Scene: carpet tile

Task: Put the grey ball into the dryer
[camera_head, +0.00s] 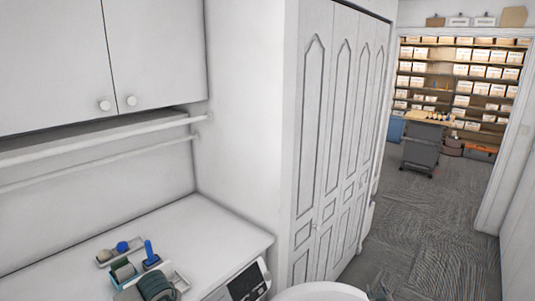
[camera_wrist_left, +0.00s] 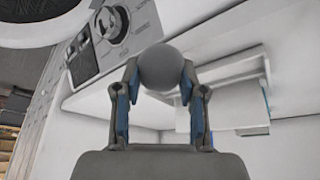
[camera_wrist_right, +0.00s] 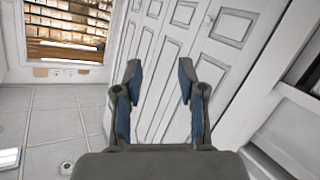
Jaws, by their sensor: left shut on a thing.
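The grey ball (camera_wrist_left: 161,67) is held between the fingertips of my left gripper (camera_wrist_left: 159,80) in the left wrist view. The dryer's front panel (camera_head: 246,284) with dial and display shows at the bottom of the head view; in the left wrist view the panel (camera_wrist_left: 108,30) lies up and left of the ball. A round white rim with a dark middle (camera_wrist_left: 42,42), which looks like the dryer's open door, is at the top left there. The drum opening is not visible. My right gripper (camera_wrist_right: 158,78) is open and empty, with closet doors beyond it.
A white counter (camera_head: 205,232) bears a tray (camera_head: 183,277) with a blue ball (camera_head: 122,247), a blue-handled brush (camera_head: 150,252) and a dark green roll (camera_head: 157,284). Folding closet doors (camera_head: 338,120) stand right of it. Carpeted floor (camera_head: 415,225) is open toward the far shelves.

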